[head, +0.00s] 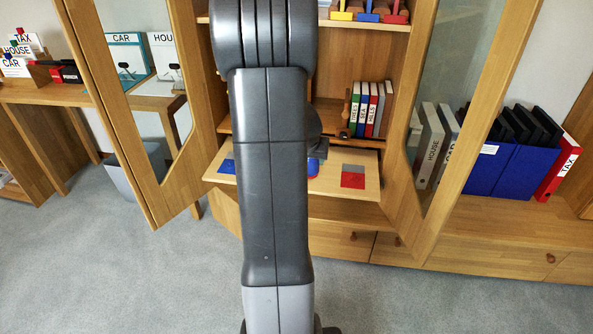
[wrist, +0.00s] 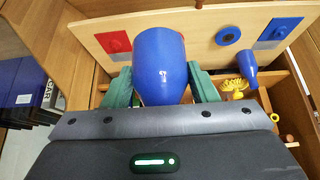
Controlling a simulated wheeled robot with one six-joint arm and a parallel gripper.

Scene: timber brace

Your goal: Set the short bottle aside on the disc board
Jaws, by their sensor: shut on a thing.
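A smooth blue short bottle (wrist: 160,60) with a thin red edge is between the green fingers of my gripper (wrist: 160,88) in the wrist view. My gripper is shut on it. The pale wooden board (wrist: 190,35) lies beyond it. I cannot tell whether the bottle touches the board.
Another blue bottle-like thing (wrist: 238,68) and a yellow brush-like item (wrist: 236,86) are past the board's edge. Open cabinet doors stand left (head: 125,110) and right (head: 455,120). Books (head: 371,110) stand on the shelf above the board. Drawers (head: 342,243) are below.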

